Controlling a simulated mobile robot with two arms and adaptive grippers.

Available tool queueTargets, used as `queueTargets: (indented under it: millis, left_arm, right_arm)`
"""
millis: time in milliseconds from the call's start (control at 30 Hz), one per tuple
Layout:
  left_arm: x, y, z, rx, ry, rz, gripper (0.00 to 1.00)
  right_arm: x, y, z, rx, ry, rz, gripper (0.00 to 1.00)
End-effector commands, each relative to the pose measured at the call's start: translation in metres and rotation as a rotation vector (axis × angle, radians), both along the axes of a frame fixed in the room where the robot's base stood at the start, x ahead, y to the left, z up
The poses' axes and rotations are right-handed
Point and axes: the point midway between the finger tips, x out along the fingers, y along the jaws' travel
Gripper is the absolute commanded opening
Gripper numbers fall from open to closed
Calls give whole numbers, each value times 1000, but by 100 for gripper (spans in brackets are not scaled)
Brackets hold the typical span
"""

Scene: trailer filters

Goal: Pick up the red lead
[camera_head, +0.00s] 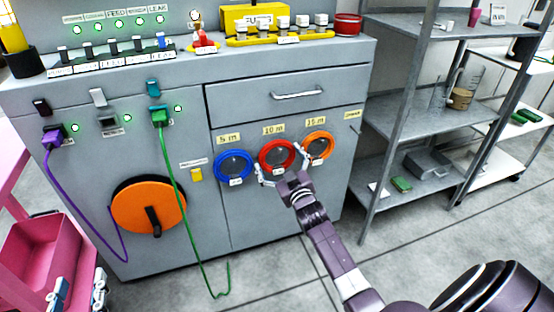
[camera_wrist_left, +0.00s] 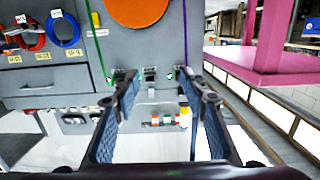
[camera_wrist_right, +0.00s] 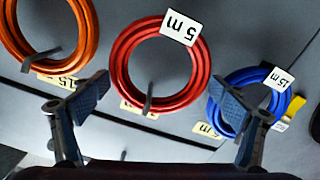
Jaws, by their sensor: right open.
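The red lead (camera_head: 263,153) is a coil hanging on the cabinet front under a "10 m" label. In the right wrist view the red coil (camera_wrist_right: 119,64) carries a white "5 m" tag and hangs on a peg. My right gripper (camera_head: 282,172) is open in front of the red coil, its fingers spread toward the coil's two lower sides. In the right wrist view the fingers are apart with nothing between them; contact with the coil cannot be told. My left gripper (camera_head: 79,287) is open and empty at the lower left, beside the pink bin.
A blue coil (camera_head: 219,165) hangs left of the red one and an orange coil (camera_head: 329,147) right, both close. A drawer handle (camera_head: 297,95) sits above. An orange reel (camera_head: 125,207) and plugged purple (camera_head: 84,190) and green cables are left. Metal shelves (camera_head: 430,118) stand right.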

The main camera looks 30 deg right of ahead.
Motion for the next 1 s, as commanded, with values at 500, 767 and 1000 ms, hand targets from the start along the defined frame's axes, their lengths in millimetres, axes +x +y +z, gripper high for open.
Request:
queueTargets:
  millis: [500,767,1000]
  left_arm:
    - [2,-6,44,-50,-192,-12,40]
    - [2,-6,43,-49,-191,-12,40]
    - [2,-6,43,-49,-190,-12,40]
  right_arm:
    - [21,-5,0,0,0,0,91]
    - [21,-5,0,0,0,0,71]
    - [21,-5,2,-1,-4,0,52]
